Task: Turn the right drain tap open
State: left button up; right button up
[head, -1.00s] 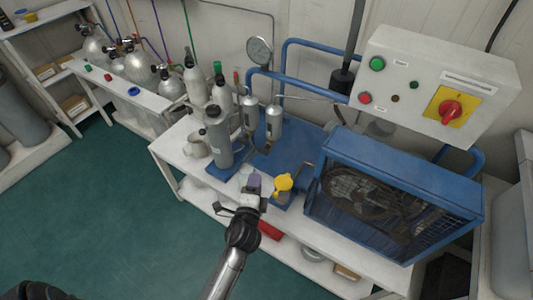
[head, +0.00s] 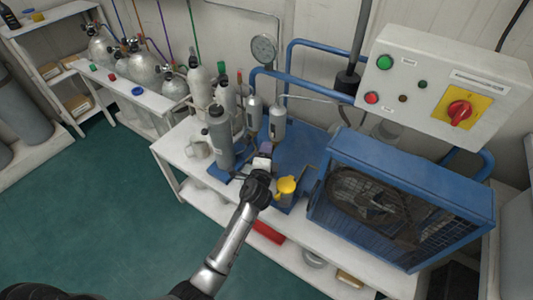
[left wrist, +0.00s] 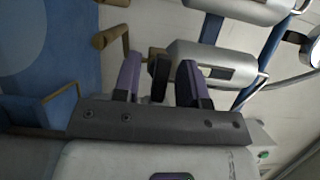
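Two grey filter cylinders stand on the blue base: the left one (head: 254,113) and the right one (head: 277,122). In the left wrist view the right cylinder (left wrist: 222,62) lies sideways across the middle, with the left cylinder (left wrist: 250,8) above it. A brass fitting (left wrist: 154,51) and a black piece (left wrist: 158,78), seemingly the right drain tap, sit at the right cylinder's lower end. My left gripper (head: 265,150) is open. Its purple fingers (left wrist: 160,82) stand on either side of the black piece; contact cannot be told. My right gripper is out of view.
A dark grey bottle (head: 219,138) stands left of my gripper, and a yellow-topped item (head: 286,186) close to its right. The caged blue compressor (head: 400,195) and control box (head: 440,85) are farther right. The floor (head: 110,220) at front left is clear.

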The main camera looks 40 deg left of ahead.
pick_arm(q)
jog(key=shift+a, duration=0.1)
jog(key=shift+c, duration=0.2)
grip_shut()
jog(key=shift+r+n+p, duration=0.2)
jog(key=shift+n+p, duration=0.2)
jog(key=shift+p, duration=0.35)
jog(key=n+h+p, duration=0.1)
jog(key=n+p, duration=0.2)
jog(key=p, duration=0.2)
jog(key=n+g+h+p, duration=0.1)
jog(key=n+h+p, duration=0.1)
jog(key=p, duration=0.4)
jog(key=n+g+h+p, duration=0.1)
jog(key=n+p, duration=0.2)
jog(key=p, duration=0.2)
jog(key=shift+r+n, duration=0.15)
jog(key=shift+n, duration=0.15)
jog(key=n+h+p, duration=0.1)
jog(key=p, duration=0.2)
jog(key=shift+n+h, duration=0.3)
jog(key=shift+n, duration=0.1)
jog(key=shift+f+n+h+p, duration=0.25)
jog(key=shift+n+h+p, duration=0.05)
jog(key=shift+n+p, duration=0.2)
jog(key=shift+f, duration=0.1)
